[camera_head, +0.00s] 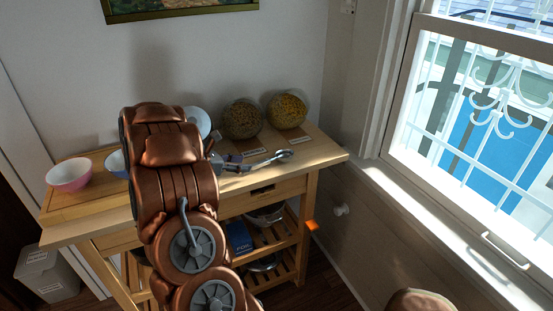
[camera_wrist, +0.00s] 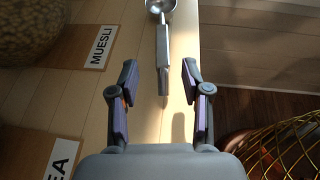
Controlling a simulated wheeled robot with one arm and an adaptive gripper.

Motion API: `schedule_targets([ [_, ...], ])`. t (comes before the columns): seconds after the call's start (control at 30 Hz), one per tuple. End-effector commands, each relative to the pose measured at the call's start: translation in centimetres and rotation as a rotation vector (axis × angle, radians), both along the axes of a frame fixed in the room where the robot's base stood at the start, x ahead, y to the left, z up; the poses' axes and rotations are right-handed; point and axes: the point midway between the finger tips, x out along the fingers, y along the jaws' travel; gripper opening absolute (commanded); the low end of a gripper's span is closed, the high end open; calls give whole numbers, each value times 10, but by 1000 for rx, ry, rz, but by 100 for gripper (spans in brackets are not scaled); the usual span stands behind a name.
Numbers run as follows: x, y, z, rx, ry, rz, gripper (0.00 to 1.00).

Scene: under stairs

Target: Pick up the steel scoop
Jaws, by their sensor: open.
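The steel scoop (camera_head: 264,160) lies on the wooden table (camera_head: 325,152), its round bowl pointing right in the head view. In the wrist view the scoop (camera_wrist: 162,55) runs up and away, with its bowl at the top edge and partly cut off. My gripper (camera_wrist: 159,72) is open and empty. The end of the scoop's handle appears between its two fingers, closer to the right finger; I cannot tell how far above it the fingers are. In the head view my gripper (camera_head: 228,162) is at the handle end, partly hidden by my arm.
Two round, speckled containers (camera_head: 242,118) (camera_head: 287,110) stand behind the scoop, with a MUESLI label (camera_wrist: 103,48) nearby. A pink-and-white bowl (camera_head: 69,174) and other bowls stand left. A gold wire basket (camera_wrist: 288,148) is at lower right in the wrist view. The window wall is right.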

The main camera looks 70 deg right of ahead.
Motion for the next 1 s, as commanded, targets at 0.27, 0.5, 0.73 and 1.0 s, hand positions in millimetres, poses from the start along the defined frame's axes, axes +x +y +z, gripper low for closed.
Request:
schedule_targets([
  [0.27,-22,-18,-16,3,-1,-1,48],
  [0.5,-32,-32,-25,2,-2,0,48],
  [0.73,-32,-32,-25,1,-2,1,47],
  [1.0,-32,-32,-25,0,-2,1,19],
])
